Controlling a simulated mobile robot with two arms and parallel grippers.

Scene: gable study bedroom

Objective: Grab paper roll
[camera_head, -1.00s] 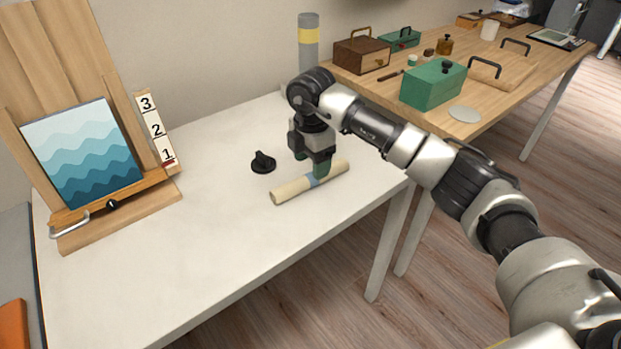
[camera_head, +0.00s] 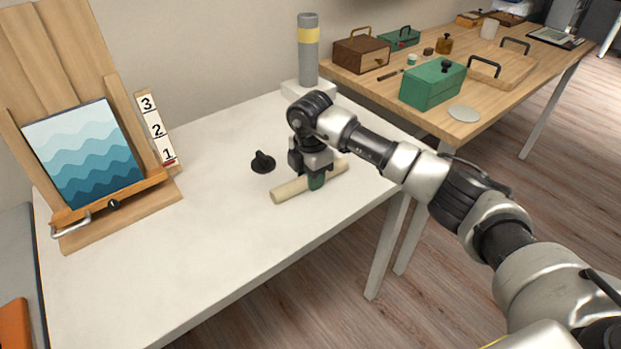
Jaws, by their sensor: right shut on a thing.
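The paper roll (camera_head: 289,190) is a cream tube lying on the white table (camera_head: 200,262), slanting up to the right. My left gripper is not in view.
A black knob-like object (camera_head: 262,162) stands just left of the roll. A wooden easel (camera_head: 120,215) with a wave picture (camera_head: 84,152) is at the left. A grey cylinder with a yellow band (camera_head: 308,55) stands behind. A wooden table (camera_head: 395,110) holds boxes. The white table's front is clear.

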